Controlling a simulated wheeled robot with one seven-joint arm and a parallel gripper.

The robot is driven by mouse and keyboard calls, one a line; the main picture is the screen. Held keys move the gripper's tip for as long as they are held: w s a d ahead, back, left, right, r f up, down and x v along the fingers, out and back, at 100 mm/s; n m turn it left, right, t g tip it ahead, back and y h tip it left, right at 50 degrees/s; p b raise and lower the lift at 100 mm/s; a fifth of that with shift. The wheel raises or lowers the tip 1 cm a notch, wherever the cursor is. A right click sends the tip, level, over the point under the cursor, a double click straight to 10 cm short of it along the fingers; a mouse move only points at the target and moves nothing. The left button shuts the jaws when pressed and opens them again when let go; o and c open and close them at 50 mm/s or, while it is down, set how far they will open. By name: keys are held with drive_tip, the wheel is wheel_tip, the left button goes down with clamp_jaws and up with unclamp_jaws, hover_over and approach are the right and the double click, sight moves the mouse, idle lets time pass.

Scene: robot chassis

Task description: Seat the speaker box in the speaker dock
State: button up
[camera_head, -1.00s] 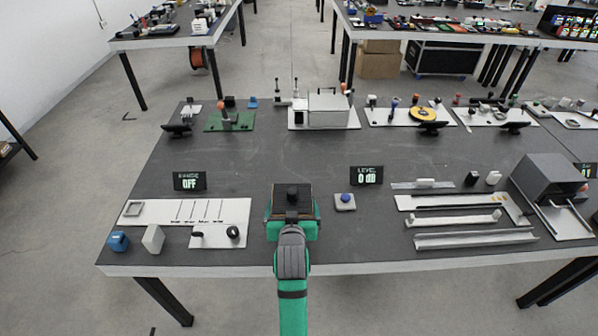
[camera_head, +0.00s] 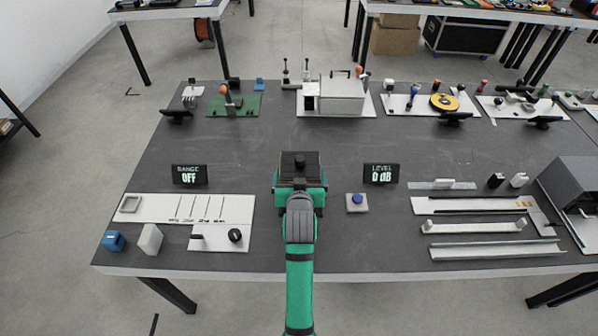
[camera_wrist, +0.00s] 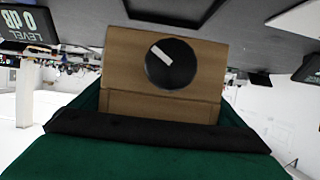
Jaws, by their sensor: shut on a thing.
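My gripper (camera_head: 300,180) is over the middle of the grey table and is shut on the speaker box. The speaker box is brown, with a round black part bearing a white mark, and fills the middle of the wrist view (camera_wrist: 120,75). My gripper and arm hide the table directly below.
A LEVEL display (camera_head: 381,173) and a blue button on a grey pad (camera_head: 357,207) stand right of my gripper. A RANGE display (camera_head: 189,174) and a white board (camera_head: 150,208) are to the left. The table behind the gripper is clear up to the back-row fixtures.

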drive_tip(key=shift+s+d+r, duration=0.15)
drive_tip(key=shift+s+d, duration=0.1)
drive_tip(key=shift+s, duration=0.15)
drive_tip(key=shift+d, duration=0.15)
drive_tip(key=shift+w+a+f, duration=0.1)
drive_tip(key=shift+a+f, duration=0.1)
drive_tip(key=shift+f, duration=3.1)
drive_tip(key=shift+f, duration=0.3)
drive_tip(key=o, duration=1.1)
drive_tip(key=shift+f, duration=0.15)
drive_tip(key=v, duration=1.1)
drive_tip(key=shift+w, duration=0.1)
